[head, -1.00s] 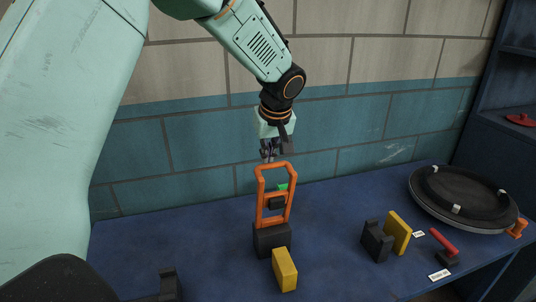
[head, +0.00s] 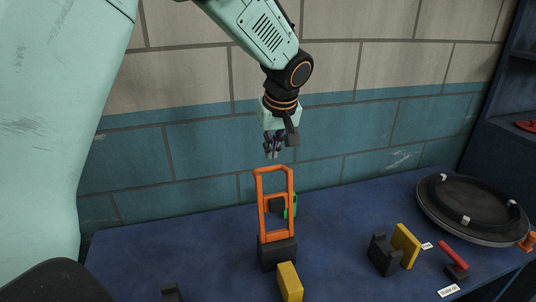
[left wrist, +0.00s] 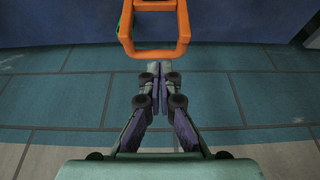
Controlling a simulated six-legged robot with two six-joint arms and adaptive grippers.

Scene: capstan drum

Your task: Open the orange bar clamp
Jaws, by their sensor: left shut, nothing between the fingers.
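The orange bar clamp (head: 262,203) stands upright on a dark block base (head: 277,254) on the blue table. It is a tall frame with a top bar, a crossbar and a dark piece inside it. A green part (head: 291,205) shows just behind its right side. My left gripper (head: 271,153) is shut and empty. It points down just above the clamp's top bar, apart from it in the head view. In the left wrist view the shut fingertips (left wrist: 159,68) lie close to the clamp's orange bar (left wrist: 155,51). My right gripper is not in view.
A yellow block (head: 289,283) stands in front of the clamp. To the right are a black block (head: 383,255), a yellow plate (head: 406,244), a red-handled piece (head: 453,253) and a large black round drum (head: 472,206). A tiled wall (head: 330,130) rises behind the table (head: 200,255).

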